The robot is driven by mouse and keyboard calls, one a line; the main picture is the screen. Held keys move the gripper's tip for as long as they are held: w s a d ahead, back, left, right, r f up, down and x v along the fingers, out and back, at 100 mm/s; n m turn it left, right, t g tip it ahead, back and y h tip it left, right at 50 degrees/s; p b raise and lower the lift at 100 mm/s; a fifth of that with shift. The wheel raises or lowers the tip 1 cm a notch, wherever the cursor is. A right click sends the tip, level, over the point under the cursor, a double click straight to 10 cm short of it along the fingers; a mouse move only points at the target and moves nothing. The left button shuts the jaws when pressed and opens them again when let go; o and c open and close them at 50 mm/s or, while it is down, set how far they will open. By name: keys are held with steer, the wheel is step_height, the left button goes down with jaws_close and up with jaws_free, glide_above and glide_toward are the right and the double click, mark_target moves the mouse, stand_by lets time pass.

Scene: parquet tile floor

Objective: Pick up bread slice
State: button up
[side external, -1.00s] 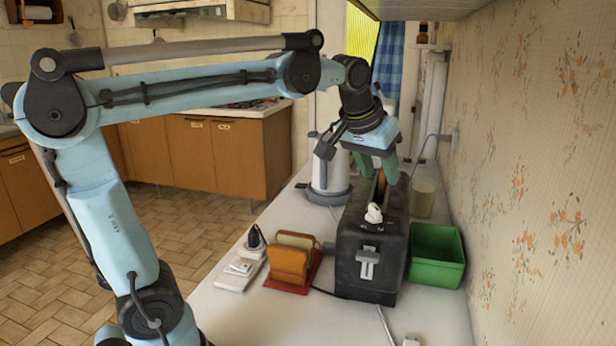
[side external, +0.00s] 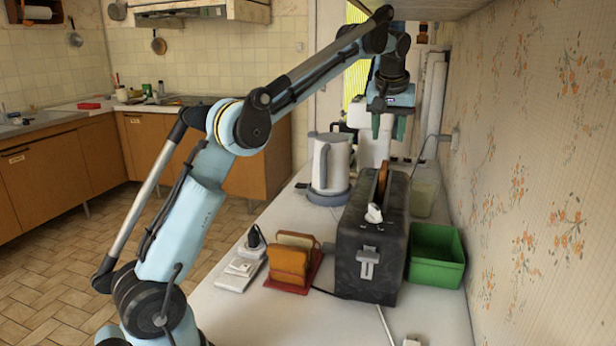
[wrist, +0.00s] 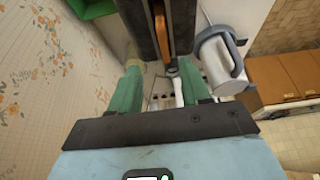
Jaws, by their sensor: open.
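A brown bread slice (side external: 382,180) stands upright in the slot of the black toaster (side external: 362,245), its top edge showing above the slot. It also shows in the wrist view as a thin brown strip (wrist: 160,22); its lower part is hidden in the toaster. My gripper (side external: 388,128) hangs above and beyond the toaster, pointing down, its green fingers apart and empty. In the wrist view the gripper (wrist: 160,85) has nothing between its fingers. More bread slices (side external: 290,262) stand in a red rack left of the toaster.
A white kettle (side external: 330,165) stands left of the toaster's far end. A green bin (side external: 436,262) sits to its right, near the wall. A pale container (side external: 424,197) stands behind the bin. A power strip (side external: 240,268) lies left of the rack.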

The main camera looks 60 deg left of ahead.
glide_above(384, 168)
steer(key=s+d, duration=0.1)
steer(key=d, duration=0.1)
steer(key=f, duration=0.5)
steer(key=shift+s, duration=0.2)
steer(key=shift+a+x, duration=0.2)
steer(key=shift+x, duration=2.45)
steer(key=shift+s, duration=0.15)
jaws_close()
